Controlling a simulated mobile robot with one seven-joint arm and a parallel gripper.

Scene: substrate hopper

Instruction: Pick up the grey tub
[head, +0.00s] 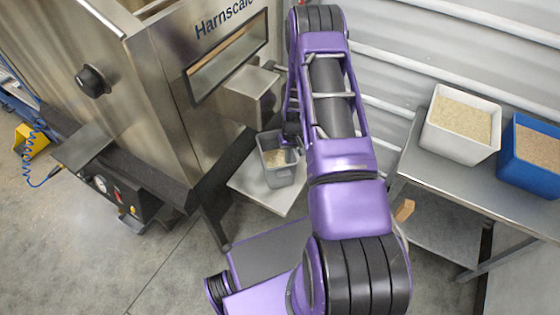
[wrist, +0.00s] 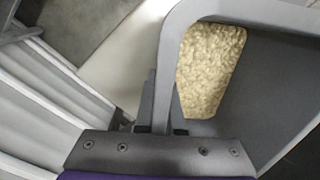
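The grey tub (head: 279,177) is below the hopper's outlet, over a pale platform, with grainy beige substrate inside. I cannot tell whether it touches the platform. In the wrist view the tub's rim (wrist: 240,12) runs up from between my fingers and across the top, with the substrate to the right. My gripper (wrist: 162,95) has one dark finger on each side of the tub's near wall, close against it, and looks shut on it. In the head view my gripper (head: 291,138) is at the tub's back rim, partly hidden by my arm.
The steel hopper machine (head: 160,90) stands left, its outlet box (head: 250,92) close above the tub. The pale platform (head: 252,186) is under it. A grey table (head: 420,170) at right holds a white bin (head: 455,145) and a blue bin (head: 525,172). Open floor lies front left.

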